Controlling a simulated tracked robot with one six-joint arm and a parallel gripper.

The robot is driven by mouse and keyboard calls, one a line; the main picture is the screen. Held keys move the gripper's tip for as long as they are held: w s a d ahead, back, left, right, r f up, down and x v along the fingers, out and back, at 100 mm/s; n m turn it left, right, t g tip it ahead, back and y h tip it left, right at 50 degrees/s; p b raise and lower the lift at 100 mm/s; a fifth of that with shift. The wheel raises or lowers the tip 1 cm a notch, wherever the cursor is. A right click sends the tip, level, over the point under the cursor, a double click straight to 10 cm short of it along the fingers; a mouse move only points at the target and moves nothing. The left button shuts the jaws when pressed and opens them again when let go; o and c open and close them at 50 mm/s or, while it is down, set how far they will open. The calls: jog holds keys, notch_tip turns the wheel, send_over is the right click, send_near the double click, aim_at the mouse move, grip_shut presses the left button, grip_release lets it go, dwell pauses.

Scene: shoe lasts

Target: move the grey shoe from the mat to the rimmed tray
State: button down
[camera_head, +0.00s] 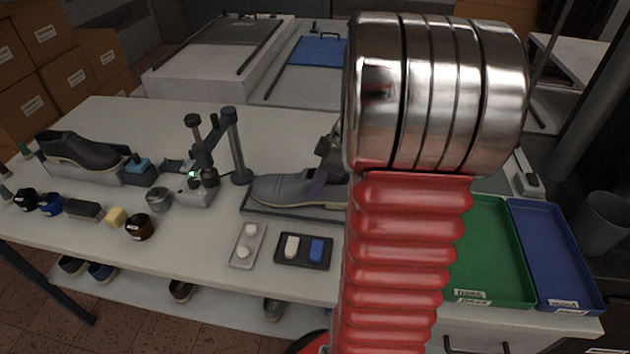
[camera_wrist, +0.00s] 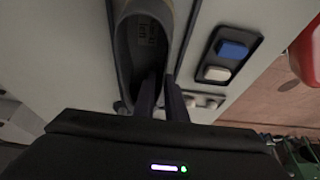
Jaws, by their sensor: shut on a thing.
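The grey shoe (camera_head: 285,188) rests on the dark mat (camera_head: 262,209) in the middle of the bench, toe to the left; my arm hides its heel end. In the wrist view the shoe's open top (camera_wrist: 140,45) fills the upper middle. My gripper (camera_wrist: 163,90) is shut on the shoe, its two dark fingers close together at one side wall of the opening. In the head view the gripper (camera_head: 320,180) shows only partly beside my arm. A green rimmed tray (camera_head: 527,299) and a blue rimmed tray (camera_head: 594,303) lie at the right, the green one partly hidden.
A microscope-like stand (camera_head: 236,150) is close left of the shoe. A small pale tray (camera_head: 235,262) and a black tray (camera_head: 280,262) with small blocks lie in front. A dark shoe (camera_head: 80,150), jars and a brush are at left.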

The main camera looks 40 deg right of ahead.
jog(key=shift+f, duration=0.65)
jog(key=shift+f, duration=0.1)
dwell(0.4)
jog(key=c, duration=1.7)
grip_release()
notch_tip(320, 180, up, 10)
jog(key=shift+f, duration=0.1)
